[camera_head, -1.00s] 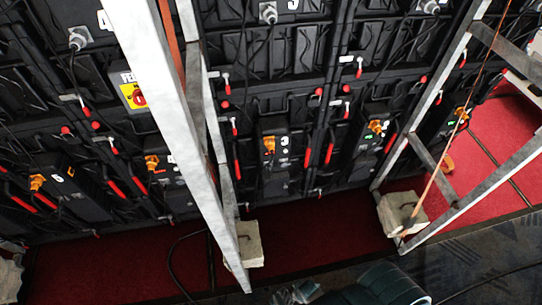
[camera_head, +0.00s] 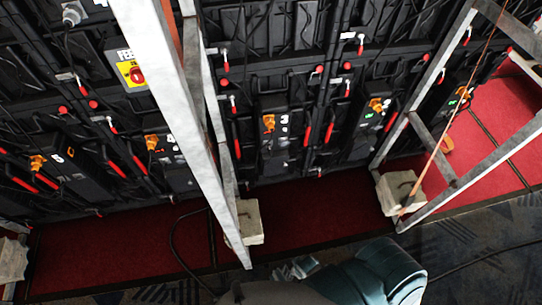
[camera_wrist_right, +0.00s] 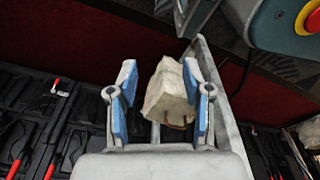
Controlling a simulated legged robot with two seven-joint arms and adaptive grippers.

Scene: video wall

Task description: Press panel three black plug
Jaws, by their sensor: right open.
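In the head view, the panel with the number 3 (camera_head: 284,118) is a black box low on the wall, just right of the near metal frame. An orange plug (camera_head: 268,122) sits at its upper left. A black plug cannot be told apart from the dark casing. My right arm reaches in from the bottom, with its gripper (camera_head: 297,268) low over the floor, well short of the panel. In the wrist view, the right gripper (camera_wrist_right: 160,85) has its blue-padded fingers spread, with a pale concrete block visible beyond the gap. My left gripper is out of view.
A slanted metal strut (camera_head: 180,120) stands before the wall left of panel 3, its foot by a concrete block (camera_head: 250,222). Another frame (camera_head: 430,90) with a block (camera_head: 398,192) stands at right. Red flooring (camera_head: 310,215) runs between them. A black cable (camera_head: 178,250) lies on the floor.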

